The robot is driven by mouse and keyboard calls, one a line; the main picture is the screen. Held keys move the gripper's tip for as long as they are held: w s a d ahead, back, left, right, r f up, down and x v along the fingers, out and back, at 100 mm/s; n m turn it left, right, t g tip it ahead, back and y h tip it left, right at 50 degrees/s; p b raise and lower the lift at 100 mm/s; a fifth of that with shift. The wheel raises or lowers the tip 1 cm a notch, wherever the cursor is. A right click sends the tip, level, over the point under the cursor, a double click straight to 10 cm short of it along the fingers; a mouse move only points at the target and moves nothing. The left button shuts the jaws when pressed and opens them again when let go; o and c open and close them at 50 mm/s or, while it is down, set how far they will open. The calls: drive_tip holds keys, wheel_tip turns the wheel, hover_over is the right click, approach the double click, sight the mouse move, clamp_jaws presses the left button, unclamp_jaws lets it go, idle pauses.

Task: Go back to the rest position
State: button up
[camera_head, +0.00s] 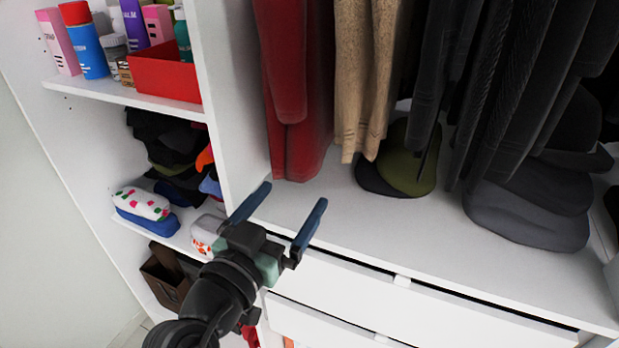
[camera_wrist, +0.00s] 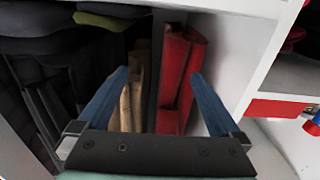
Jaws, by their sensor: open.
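My gripper (camera_head: 282,217) has two blue fingers spread wide apart with nothing between them. In the head view it is in front of the wardrobe, over the front edge of the white shelf (camera_head: 310,211) near the vertical divider. In the wrist view my gripper (camera_wrist: 160,95) is also open and empty. The red garment (camera_wrist: 178,80) and the beige garment (camera_wrist: 131,105) appear beyond the fingers there. Whether the fingers touch anything cannot be told, but no contact is seen.
Hanging are a red garment (camera_head: 299,150), a beige garment (camera_head: 362,80) and dark clothes (camera_head: 510,80). Hats (camera_head: 410,160) lie on the shelf. Drawers (camera_head: 420,300) are below. At left, shelves hold bottles, a red box (camera_head: 163,75), folded clothes (camera_head: 165,140) and a brown box (camera_head: 165,280).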

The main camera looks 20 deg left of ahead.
drive_tip(key=shift+m+t, duration=0.5)
drive_tip(key=shift+t, duration=0.4)
drive_tip(key=d+r, duration=0.1)
drive_tip(key=r, duration=0.3)
drive_tip(key=w+d+r+p, duration=0.1)
drive_tip(key=d+r, duration=0.1)
drive_tip(key=r, duration=0.2)
drive_tip(key=w+d+r, duration=0.1)
drive_tip(key=d+r, duration=0.1)
drive_tip(key=r, duration=0.2)
drive_tip(key=shift+d+p, duration=0.2)
drive_tip(key=shift+p, duration=0.2)
drive_tip(key=d+r, duration=0.1)
drive_tip(key=r, duration=0.2)
drive_tip(key=d+r+t, duration=0.1)
drive_tip(key=d+r, duration=0.1)
drive_tip(key=r, duration=0.2)
drive_tip(key=s+d+r+t+p, duration=0.1)
drive_tip(key=d+r, duration=0.1)
drive_tip(key=r, duration=0.1)
drive_tip(key=shift+s+r, duration=0.1)
drive_tip(key=shift+r, duration=0.15)
drive_tip(key=s+d+r+t+p, duration=0.1)
drive_tip(key=s+d+r+t, duration=0.1)
drive_tip(key=s+r, duration=0.3)
drive_tip(key=s+d+r+n+t+p, duration=0.1)
drive_tip(key=s+d+r+t, duration=0.2)
drive_tip(key=r, duration=1)
drive_tip(key=shift+s+d+t+y, duration=0.3)
drive_tip(key=shift+s+d, duration=0.95)
